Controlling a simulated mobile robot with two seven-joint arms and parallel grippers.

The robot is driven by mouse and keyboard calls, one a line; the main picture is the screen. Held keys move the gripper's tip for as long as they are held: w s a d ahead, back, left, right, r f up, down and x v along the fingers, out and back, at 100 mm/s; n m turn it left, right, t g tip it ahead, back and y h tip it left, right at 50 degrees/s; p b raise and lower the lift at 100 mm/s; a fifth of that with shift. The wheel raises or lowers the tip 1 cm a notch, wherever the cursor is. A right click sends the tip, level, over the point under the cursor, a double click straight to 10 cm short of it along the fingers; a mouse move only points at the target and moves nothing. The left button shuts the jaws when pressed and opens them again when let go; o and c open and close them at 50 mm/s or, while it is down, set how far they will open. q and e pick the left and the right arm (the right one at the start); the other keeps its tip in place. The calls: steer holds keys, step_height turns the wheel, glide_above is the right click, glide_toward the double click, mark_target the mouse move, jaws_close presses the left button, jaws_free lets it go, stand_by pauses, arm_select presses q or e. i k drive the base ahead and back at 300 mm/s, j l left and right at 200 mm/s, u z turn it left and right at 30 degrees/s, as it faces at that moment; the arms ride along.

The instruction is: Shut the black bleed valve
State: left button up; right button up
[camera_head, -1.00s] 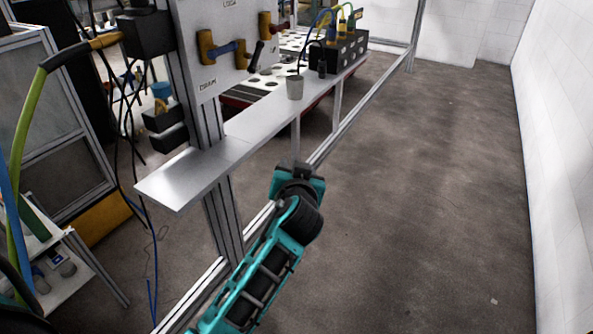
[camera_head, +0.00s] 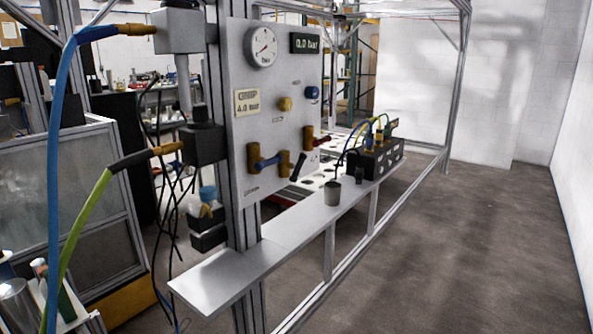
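A black lever handle (camera_head: 298,167), which looks like the bleed valve, sits low on the grey upright panel (camera_head: 252,117). It is steeply tilted, with its lower end toward the left. To its left is a blue lever handle (camera_head: 268,162) between brass fittings. To its right is a red lever handle (camera_head: 321,141) beside a brass fitting (camera_head: 308,138). I cannot tell from the handle alone whether the valve is open or shut. Neither of my grippers is in view.
The panel carries a round gauge (camera_head: 261,46) and a display (camera_head: 304,43) reading 0.0 bar. A metal shelf (camera_head: 232,272) runs below, holding a grey cup (camera_head: 332,193) and a black box with cables (camera_head: 374,160). Hoses hang at left. The floor (camera_head: 460,250) at right is clear.

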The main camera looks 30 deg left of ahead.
mark_target(298, 168)
steer(key=i+u, duration=0.1)
steer(key=u, duration=1.15)
steer(key=i+l+u, duration=0.15)
steer(key=l+u, duration=0.6)
steer(key=u, duration=0.15)
steer(key=l+u, duration=0.25)
steer(key=l, duration=0.2)
steer(key=i+l+u, duration=0.1)
steer(key=l+u, duration=0.2)
steer(key=l, duration=0.7)
steer(key=k+l+u, duration=0.15)
steer(key=l, duration=0.8)
steer(key=k+l+u, duration=0.1)
steer(key=l, duration=0.35)
